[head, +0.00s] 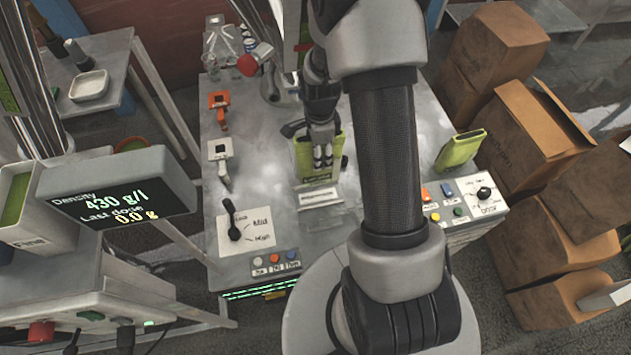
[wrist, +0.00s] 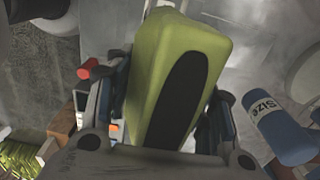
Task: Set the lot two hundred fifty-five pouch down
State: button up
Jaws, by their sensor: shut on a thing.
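A green pouch (head: 308,162) is held by my gripper (head: 322,150) over the middle of the grey metal table. In the wrist view the pouch (wrist: 165,62) fills the space between the two fingers of my gripper (wrist: 165,115), which is shut on it. A dark oval area shows on its near face. A second green pouch (head: 460,150) stands at the table's right edge. I cannot read a lot number on either pouch. In the head view I cannot tell whether the held pouch touches the table.
A clear stand (head: 322,197) is just in front of the held pouch. A lever panel (head: 245,228) is at left front, and a button panel (head: 465,200) at right front. A density display (head: 118,190) stands left. Cardboard boxes (head: 530,130) are stacked right.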

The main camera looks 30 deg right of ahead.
aim_at(318, 177)
notch_tip(318, 177, down, 12)
jog(key=b, duration=0.3)
jog(key=shift+a+f, duration=0.1)
jog(key=shift+f, duration=0.15)
jog(key=shift+f+b, duration=0.2)
jog(key=shift+b, duration=0.1)
jog(key=o, duration=1)
jog(key=shift+c, duration=0.2)
jog(key=shift+r, duration=0.1)
